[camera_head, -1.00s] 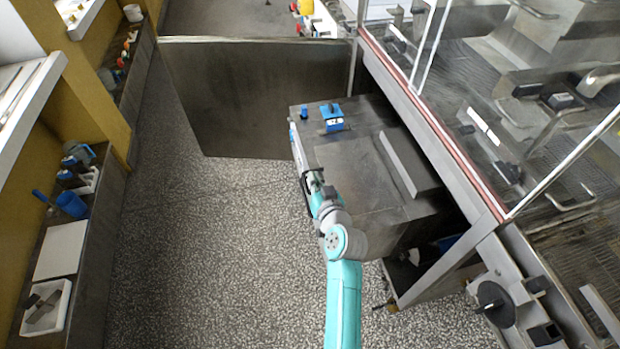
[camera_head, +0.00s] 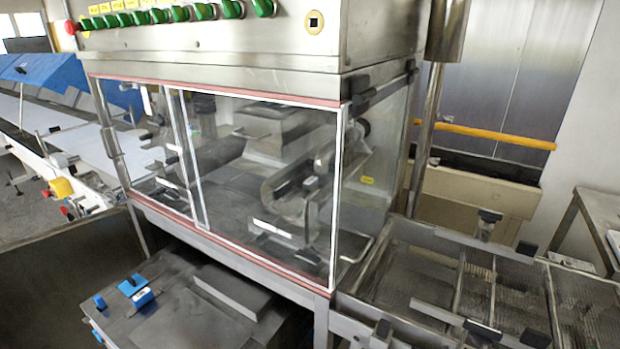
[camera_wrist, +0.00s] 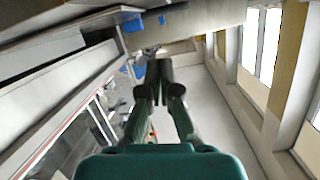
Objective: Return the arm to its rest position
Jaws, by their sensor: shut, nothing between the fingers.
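My gripper (camera_wrist: 160,88) shows in the wrist view, its two dark fingertips together with nothing held between them. It hangs in free air over an open stretch of floor, apart from everything around it. My arm and gripper are out of the head view.
The enrober with clear guard panels (camera_head: 265,165) fills the middle of the head view. A grey metal cabinet top (camera_head: 190,320) with blue parts (camera_head: 138,295) sits below it. A wire mesh belt (camera_head: 415,275) lies at right. In the wrist view, windows (camera_wrist: 262,45) line the right side.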

